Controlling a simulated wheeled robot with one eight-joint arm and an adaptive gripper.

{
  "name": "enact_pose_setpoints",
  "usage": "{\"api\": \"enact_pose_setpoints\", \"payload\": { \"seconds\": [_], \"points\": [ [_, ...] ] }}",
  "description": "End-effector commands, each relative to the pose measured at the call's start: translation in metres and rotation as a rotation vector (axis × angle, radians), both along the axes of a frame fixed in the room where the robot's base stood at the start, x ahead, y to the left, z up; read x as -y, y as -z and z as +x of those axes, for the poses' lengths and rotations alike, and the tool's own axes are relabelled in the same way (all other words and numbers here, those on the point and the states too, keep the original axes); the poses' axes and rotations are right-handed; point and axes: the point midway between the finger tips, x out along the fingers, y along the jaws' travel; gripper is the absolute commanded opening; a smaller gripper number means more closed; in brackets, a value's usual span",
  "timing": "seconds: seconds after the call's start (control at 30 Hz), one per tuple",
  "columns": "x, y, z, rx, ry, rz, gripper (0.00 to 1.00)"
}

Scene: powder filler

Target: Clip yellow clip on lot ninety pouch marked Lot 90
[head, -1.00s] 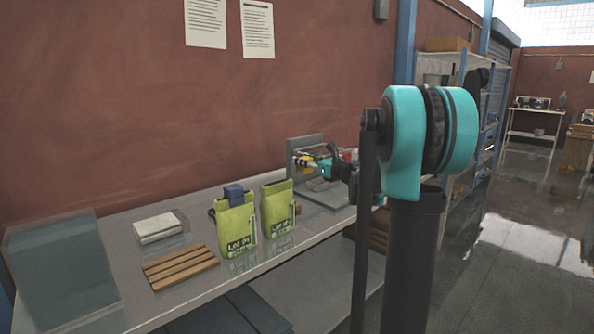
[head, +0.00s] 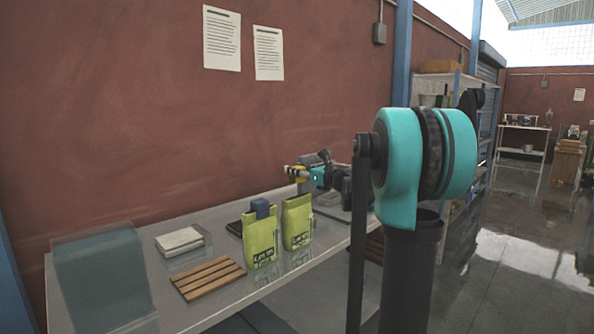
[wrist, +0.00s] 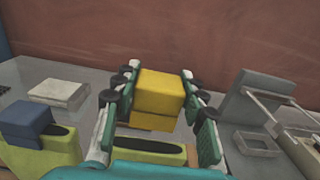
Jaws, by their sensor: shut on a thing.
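My gripper (wrist: 155,105) is shut on the yellow clip (wrist: 159,93), a blocky piece between its two green-padded fingers. In the head view my gripper (head: 300,174) holds it above the bench, close over the right-hand green pouch (head: 297,224). That pouch has no clip on it; its dark open top (wrist: 152,146) shows just below the clip in the wrist view. The left-hand green pouch (head: 261,240) wears a blue clip (head: 261,208), also seen in the wrist view (wrist: 27,122). Both pouches stand upright. Their dark labels are too small to read surely.
A wooden slatted rack (head: 208,278) and a pale flat stack (head: 180,241) lie left of the pouches. A translucent box (head: 103,280) stands at the bench's left end. Grey equipment (wrist: 262,105) stands to the right in the wrist view. The wall rises behind the bench.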

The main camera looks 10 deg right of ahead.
Motion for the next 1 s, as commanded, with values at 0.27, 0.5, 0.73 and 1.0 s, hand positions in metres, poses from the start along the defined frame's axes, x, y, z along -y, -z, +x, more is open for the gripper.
{"api": "enact_pose_setpoints", "payload": {
  "seconds": [0.27,0.5,0.73,1.0],
  "points": [
    [0.000,0.011,0.000,0.000,0.000,0.000,0.18],
    [0.000,0.022,0.000,0.000,0.000,0.000,0.18],
    [0.000,0.032,0.000,0.000,0.000,0.000,0.18],
    [0.000,0.044,0.000,0.000,0.000,0.000,0.18]
  ]
}}
